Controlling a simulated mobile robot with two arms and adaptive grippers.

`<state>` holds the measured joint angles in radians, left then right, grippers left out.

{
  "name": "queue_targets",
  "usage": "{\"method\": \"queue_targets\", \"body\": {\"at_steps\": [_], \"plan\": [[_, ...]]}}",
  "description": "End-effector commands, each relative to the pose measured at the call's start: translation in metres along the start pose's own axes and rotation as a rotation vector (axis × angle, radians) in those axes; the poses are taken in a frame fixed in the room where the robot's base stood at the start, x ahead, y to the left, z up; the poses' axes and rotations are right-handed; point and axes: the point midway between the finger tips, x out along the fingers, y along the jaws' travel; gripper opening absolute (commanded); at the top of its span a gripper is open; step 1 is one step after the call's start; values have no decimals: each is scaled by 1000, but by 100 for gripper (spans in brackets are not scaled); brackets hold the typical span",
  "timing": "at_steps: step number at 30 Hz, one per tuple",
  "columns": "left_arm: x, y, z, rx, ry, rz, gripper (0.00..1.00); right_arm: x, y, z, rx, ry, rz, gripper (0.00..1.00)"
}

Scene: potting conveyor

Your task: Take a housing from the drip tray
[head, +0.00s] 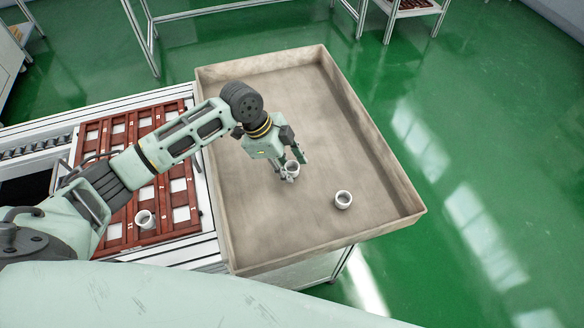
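The drip tray (345,232) is a wide, shallow beige tray with raised walls, in the middle of the head view. A small white ring-shaped housing (292,168) is in its middle. Another white housing (343,199) stands alone to the right and nearer to me. My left gripper (292,166) reaches down over the tray with its fingers on either side of the first housing. I cannot tell whether the fingers touch or clamp it, or whether it rests on the tray floor. My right gripper is not in view.
Left of the tray, a conveyor carries reddish-brown slotted carriers (118,228). One white housing (145,219) sits on them, under my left arm. The tray walls stand around the gripper. The far part of the tray is bare. Green floor lies to the right.

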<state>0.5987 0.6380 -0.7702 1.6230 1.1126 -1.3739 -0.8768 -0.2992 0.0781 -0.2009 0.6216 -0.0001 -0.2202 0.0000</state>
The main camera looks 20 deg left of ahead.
Motion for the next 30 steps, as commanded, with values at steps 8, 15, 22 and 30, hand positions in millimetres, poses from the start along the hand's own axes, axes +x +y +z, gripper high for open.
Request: {"method": "queue_targets", "body": {"at_steps": [8, 15, 22, 30], "plan": [[2, 0, 0, 0, -1, -1, 33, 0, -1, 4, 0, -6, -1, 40], [1, 0, 0, 0, -1, -1, 12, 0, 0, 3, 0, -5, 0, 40], [1, 0, 0, 0, 0, -1, 7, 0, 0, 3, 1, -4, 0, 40], [-9, -2, -4, 1, 1, -3, 7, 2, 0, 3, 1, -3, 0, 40]]}}
